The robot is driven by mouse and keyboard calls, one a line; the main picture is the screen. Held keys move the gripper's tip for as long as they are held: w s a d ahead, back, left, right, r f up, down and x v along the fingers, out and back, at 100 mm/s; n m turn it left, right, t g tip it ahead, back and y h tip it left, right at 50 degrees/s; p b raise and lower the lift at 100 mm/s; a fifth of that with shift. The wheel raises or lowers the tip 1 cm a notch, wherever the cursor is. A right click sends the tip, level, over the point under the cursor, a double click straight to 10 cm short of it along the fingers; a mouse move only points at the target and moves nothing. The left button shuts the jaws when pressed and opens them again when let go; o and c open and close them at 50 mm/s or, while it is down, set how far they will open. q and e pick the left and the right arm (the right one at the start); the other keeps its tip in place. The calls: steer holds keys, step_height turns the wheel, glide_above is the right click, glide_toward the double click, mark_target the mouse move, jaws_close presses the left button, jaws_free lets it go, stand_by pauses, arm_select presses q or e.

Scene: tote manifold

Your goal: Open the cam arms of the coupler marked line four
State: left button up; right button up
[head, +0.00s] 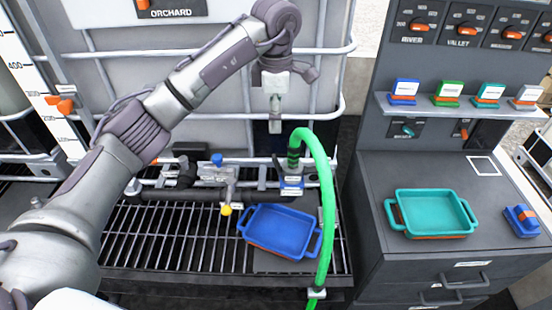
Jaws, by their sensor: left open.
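A green hose (328,200) arches up and over and ends in a dark coupler (293,160) on the manifold. A blue fitting with small pale labels (291,182) sits just below that coupler. The labels are too small to read, so I cannot tell whether it is line four, and I cannot make out how its cam arms stand. My left gripper (275,124) points down, open and empty, above and slightly left of the coupler, apart from it. I see its fingers nearly edge-on. My right gripper is not in view.
A blue tray (282,231) lies on the grating (165,245) below the coupler. A valve with a yellow tip (226,209) stands left. A caged tote (340,107) is behind. On the right, a cabinet (372,185) bears a teal tray (432,194) and a blue block (521,220).

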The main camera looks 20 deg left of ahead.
mark_target(276, 158)
arm_select(q)
step_height(276, 158, down, 14)
steer(key=p, duration=0.3)
steer(key=shift+d+r+p, duration=0.1)
steer(key=shift+r+p, duration=0.05)
steer(key=shift+p, duration=0.15)
steer(key=shift+c, duration=0.2)
jaws_close()
